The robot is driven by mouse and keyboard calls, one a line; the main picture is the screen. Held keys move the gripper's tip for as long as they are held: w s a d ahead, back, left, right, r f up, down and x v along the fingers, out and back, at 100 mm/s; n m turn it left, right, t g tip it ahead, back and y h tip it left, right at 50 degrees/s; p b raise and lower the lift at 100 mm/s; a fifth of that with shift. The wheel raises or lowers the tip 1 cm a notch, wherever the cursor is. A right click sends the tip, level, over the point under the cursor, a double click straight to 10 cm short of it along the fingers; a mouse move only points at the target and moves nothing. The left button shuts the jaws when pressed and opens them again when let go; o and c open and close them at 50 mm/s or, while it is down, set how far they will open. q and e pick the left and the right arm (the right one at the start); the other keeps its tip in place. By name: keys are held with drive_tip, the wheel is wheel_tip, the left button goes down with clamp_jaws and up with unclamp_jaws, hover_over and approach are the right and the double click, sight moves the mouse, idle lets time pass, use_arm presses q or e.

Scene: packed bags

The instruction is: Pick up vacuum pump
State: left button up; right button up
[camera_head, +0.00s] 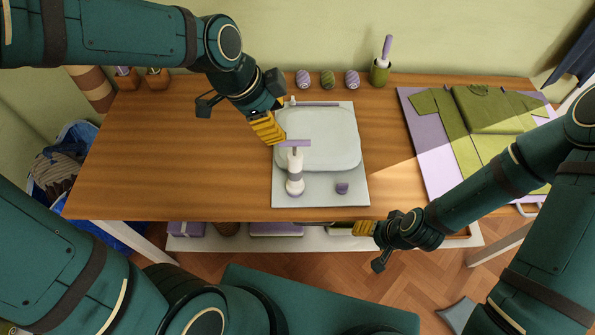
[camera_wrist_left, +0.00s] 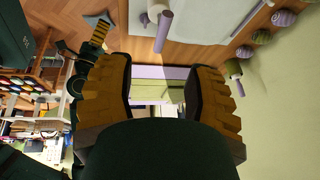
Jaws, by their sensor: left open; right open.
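The vacuum pump (camera_head: 295,178), white with purple parts and a purple T-handle, stands upright on the grey mat (camera_head: 355,195), in front of a pale, flat bag (camera_head: 318,140). My left gripper (camera_head: 268,130) is open, just left of and behind the pump's handle and above the bag's left edge; it looks empty. In the left wrist view the pump (camera_wrist_left: 162,22) shows at the top, beyond the spread yellow fingers (camera_wrist_left: 165,85) and not between them. My right gripper (camera_head: 373,245) is open and apart from the pump, near the table's front edge.
A small purple piece (camera_head: 342,188) lies on the mat right of the pump. Green clothes (camera_head: 480,110) lie on the right. Three patterned rolls (camera_head: 328,79) and a green cup (camera_head: 380,73) stand at the back. The left of the wooden table (camera_head: 170,150) is clear.

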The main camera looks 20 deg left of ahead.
sight(293, 141)
use_arm(q)
drive_tip(key=x, duration=0.5)
drive_tip(key=shift+d+f+b, duration=0.1)
drive_tip(key=shift+f+b, duration=0.2)
drive_tip(key=shift+b, duration=0.1)
drive_tip(key=x, duration=0.5)
drive_tip(key=shift+w+f+b, duration=0.15)
drive_tip(key=shift+w+b, duration=0.05)
drive_tip(key=shift+b, duration=0.2)
clamp_jaws()
